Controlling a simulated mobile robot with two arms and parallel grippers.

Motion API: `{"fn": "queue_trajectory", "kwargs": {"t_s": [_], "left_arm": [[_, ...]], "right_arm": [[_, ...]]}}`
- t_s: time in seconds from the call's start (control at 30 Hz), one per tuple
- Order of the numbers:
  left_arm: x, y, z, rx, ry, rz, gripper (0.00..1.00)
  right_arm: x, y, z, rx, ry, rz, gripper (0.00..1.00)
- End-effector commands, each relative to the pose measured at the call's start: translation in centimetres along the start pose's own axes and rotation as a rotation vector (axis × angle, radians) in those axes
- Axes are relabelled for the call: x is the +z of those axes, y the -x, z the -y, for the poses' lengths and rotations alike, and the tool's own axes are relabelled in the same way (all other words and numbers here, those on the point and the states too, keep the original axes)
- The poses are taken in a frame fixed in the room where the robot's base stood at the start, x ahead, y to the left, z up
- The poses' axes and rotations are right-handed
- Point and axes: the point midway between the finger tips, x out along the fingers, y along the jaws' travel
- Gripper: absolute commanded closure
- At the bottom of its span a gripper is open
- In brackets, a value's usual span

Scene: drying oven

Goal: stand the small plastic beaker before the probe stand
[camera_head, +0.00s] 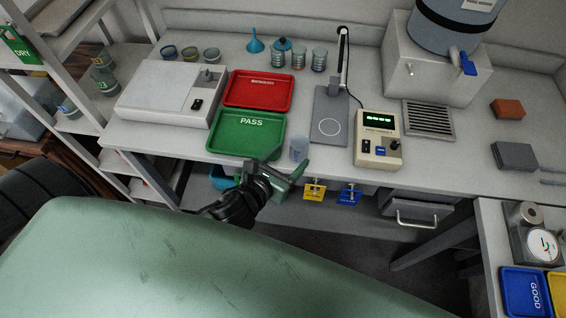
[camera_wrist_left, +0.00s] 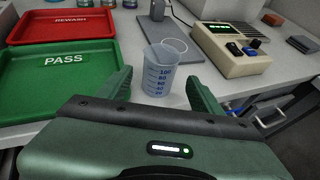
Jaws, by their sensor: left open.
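The small plastic beaker (camera_head: 299,148) is translucent with blue graduations. It stands upright near the bench's front edge, in front of the probe stand (camera_head: 330,118), a grey plate with a white ring and an upright post. In the left wrist view the beaker (camera_wrist_left: 160,72) stands between and beyond the fingers of my left gripper (camera_wrist_left: 160,88), which is open. In the head view my left gripper (camera_head: 285,172) is at the bench's front edge, close to the beaker. I cannot tell whether a finger touches it. My right gripper is not in view.
The green PASS tray (camera_head: 245,148) is left of the beaker, with the red REWORK tray (camera_head: 258,105) behind it. A beige meter (camera_head: 377,150) stands right of the probe stand. Blue and yellow tags (camera_head: 315,191) hang below the bench edge.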

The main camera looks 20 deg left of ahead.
Motion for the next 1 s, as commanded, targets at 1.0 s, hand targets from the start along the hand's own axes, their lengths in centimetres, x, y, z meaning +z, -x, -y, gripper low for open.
{"fn": "queue_trajectory", "kwargs": {"t_s": [1.0], "left_arm": [[0.0, 2.9, 0.0, 0.000, 0.001, 0.001, 0.34]], "right_arm": [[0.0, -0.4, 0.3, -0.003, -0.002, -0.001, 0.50]]}}
